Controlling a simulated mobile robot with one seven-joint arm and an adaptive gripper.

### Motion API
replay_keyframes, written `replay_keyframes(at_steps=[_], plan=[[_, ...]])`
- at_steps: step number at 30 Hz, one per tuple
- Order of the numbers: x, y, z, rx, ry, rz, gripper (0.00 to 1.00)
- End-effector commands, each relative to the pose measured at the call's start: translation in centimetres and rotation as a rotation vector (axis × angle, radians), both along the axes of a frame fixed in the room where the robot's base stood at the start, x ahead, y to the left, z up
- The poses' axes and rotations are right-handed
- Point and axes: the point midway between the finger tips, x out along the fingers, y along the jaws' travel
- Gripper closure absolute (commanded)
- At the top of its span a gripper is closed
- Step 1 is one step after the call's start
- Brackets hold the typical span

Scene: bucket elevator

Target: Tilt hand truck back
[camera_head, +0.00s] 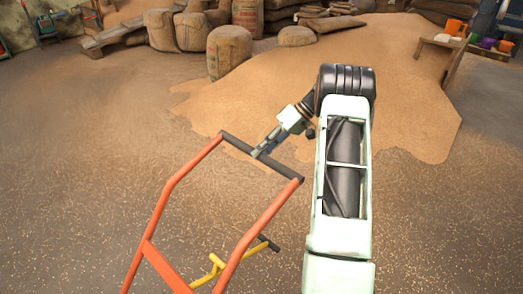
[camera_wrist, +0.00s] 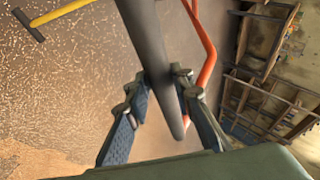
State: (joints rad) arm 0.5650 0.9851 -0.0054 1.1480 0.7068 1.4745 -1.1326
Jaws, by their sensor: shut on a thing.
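The hand truck (camera_head: 159,262) stands at the lower left in the head view, with an orange-red tube frame and a black crossbar handle (camera_head: 236,143) at its top. A yellow bar with a black grip (camera_head: 216,264) sits low between its rails. My gripper (camera_head: 262,150) is at the middle of the black handle. In the wrist view the dark handle tube (camera_wrist: 150,55) runs between the two fingers of my gripper (camera_wrist: 162,92), which are shut around it. An orange rail (camera_wrist: 205,40) and the yellow bar (camera_wrist: 62,12) show behind. The lower part of the hand truck is out of view.
A wide grain pile (camera_head: 300,75) spreads over the floor beyond the handle. Burlap sacks (camera_head: 229,52) stand at the back. A wooden bench (camera_head: 465,45) with coloured containers is at the far right. The floor left of the hand truck is clear. Wooden racks (camera_wrist: 265,105) show in the wrist view.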

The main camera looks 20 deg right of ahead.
Motion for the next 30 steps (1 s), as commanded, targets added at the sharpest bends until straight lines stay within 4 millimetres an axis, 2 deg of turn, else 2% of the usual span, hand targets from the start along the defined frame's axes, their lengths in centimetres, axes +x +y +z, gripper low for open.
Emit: replay_keyframes(at_steps=[1,12,13,17,30], plan=[[0.37,-1.28,-0.88,-0.029,-0.011,-0.023,1.00],[0.05,-1.70,-1.42,-0.033,-0.002,-0.025,1.00],[0.04,-1.71,-1.45,-0.034,-0.002,-0.024,0.78],[-0.01,-1.69,-1.50,-0.033,0.001,-0.024,0.63],[-0.05,-1.82,-1.12,-0.033,0.001,-0.024,0.61]])
